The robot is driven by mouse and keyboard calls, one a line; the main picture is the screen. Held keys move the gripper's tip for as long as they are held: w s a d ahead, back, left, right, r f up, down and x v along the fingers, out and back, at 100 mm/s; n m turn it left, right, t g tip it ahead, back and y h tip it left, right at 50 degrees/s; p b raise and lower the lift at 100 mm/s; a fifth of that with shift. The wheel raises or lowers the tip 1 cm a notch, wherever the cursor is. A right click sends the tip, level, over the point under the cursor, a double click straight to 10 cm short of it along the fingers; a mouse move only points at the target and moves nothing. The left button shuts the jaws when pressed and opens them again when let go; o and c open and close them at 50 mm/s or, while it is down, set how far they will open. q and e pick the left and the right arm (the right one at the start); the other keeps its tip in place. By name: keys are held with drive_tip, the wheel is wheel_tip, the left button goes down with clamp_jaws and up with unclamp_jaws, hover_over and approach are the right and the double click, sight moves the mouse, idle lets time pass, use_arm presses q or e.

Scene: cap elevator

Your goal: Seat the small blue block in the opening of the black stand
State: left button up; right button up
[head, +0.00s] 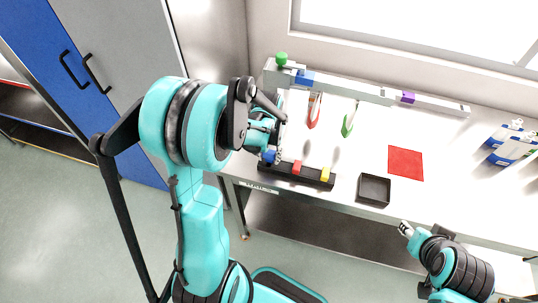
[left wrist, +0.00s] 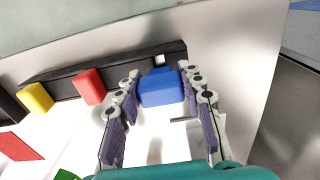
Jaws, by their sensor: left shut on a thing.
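The small blue block (head: 270,157) is between the fingers of my left gripper (head: 271,146), at the left end of the black stand (head: 311,181). In the left wrist view my left gripper (left wrist: 160,74) is shut on the blue block (left wrist: 161,91), one finger on each side. The block overlaps the near edge of the black stand (left wrist: 120,72) there, and its underside is hidden. I cannot tell whether it touches the stand. A red block (head: 297,167) and a yellow block (head: 325,174) sit in the stand. My right gripper (head: 405,229) is at the lower right, away from the stand.
An empty black tray (head: 374,189) and a red square (head: 406,163) lie right of the stand on the white table (head: 345,155). Red-handled (head: 314,112) and green-handled (head: 348,124) tools lie behind. Blue-and-white containers (head: 510,148) stand at the far right.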

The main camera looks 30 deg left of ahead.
drive_tip(key=shift+f+b, duration=1.2)
drive_tip(key=shift+f, duration=0.05)
idle(4.7)
drive_tip(key=shift+r, duration=0.1)
drive_tip(key=shift+f, duration=0.25)
idle(1.7)
